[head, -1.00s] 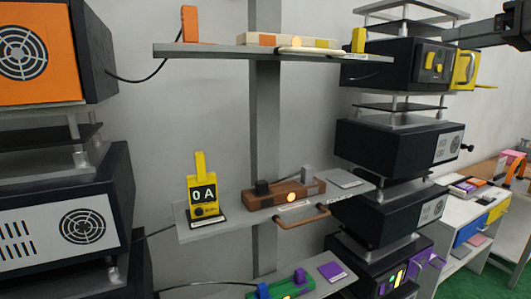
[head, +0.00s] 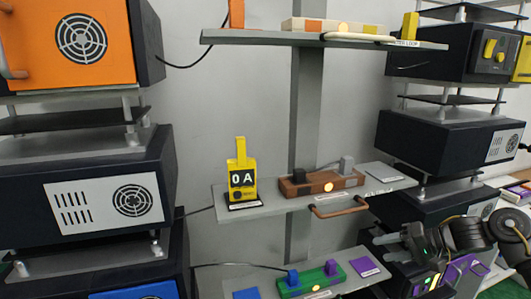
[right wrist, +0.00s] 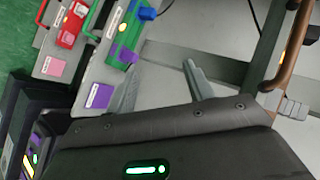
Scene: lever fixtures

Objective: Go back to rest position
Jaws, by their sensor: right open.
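My right gripper (head: 386,241) is at the lower right of the head view, beside the right end of the lower shelves. It is open and empty, with a gap between its fingers in the right wrist view (right wrist: 162,68). It appears apart from the brown lever fixture (head: 322,184) on the middle shelf and the green fixture (head: 312,282) on the bottom shelf. The green fixture also shows in the right wrist view (right wrist: 131,28), near the left finger. My left gripper is not in view.
A yellow meter reading 0 A (head: 242,180) stands on the middle shelf (head: 270,204). A brown handle (head: 340,208) juts from that shelf's front. Dark equipment boxes stand at left (head: 90,195) and right (head: 450,145). A purple handle (head: 465,268) is close to my right arm.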

